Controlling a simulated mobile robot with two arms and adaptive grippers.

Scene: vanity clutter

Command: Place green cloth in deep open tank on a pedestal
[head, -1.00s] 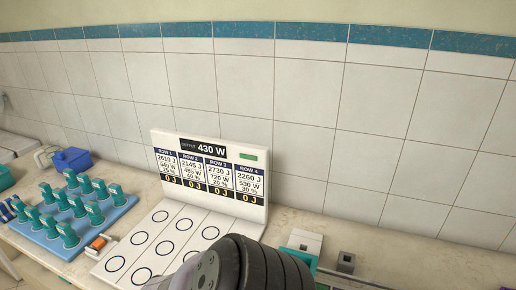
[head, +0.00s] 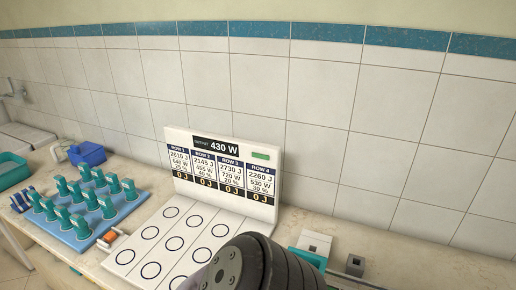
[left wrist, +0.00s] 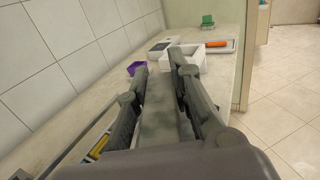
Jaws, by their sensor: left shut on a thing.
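In the left wrist view, my left gripper (left wrist: 159,66) has its two dark fingers on either side of a flat, dull grey-green thing (left wrist: 158,112), which looks like the green cloth. The gripper is shut on it, above the counter. Most of the cloth's lower part is hidden by the gripper body. In the head view only a dark ribbed part of my arm shows at the bottom. I cannot make out a tank on a pedestal in either view. My right gripper is not in view.
A white panel (head: 222,172) stands against the tiled wall on the counter. Left of it are a blue rack (head: 80,238) of teal pieces, a blue box (head: 87,154) and a teal tub (head: 12,172). A white open box (left wrist: 188,58) and a purple container (left wrist: 136,68) lie ahead.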

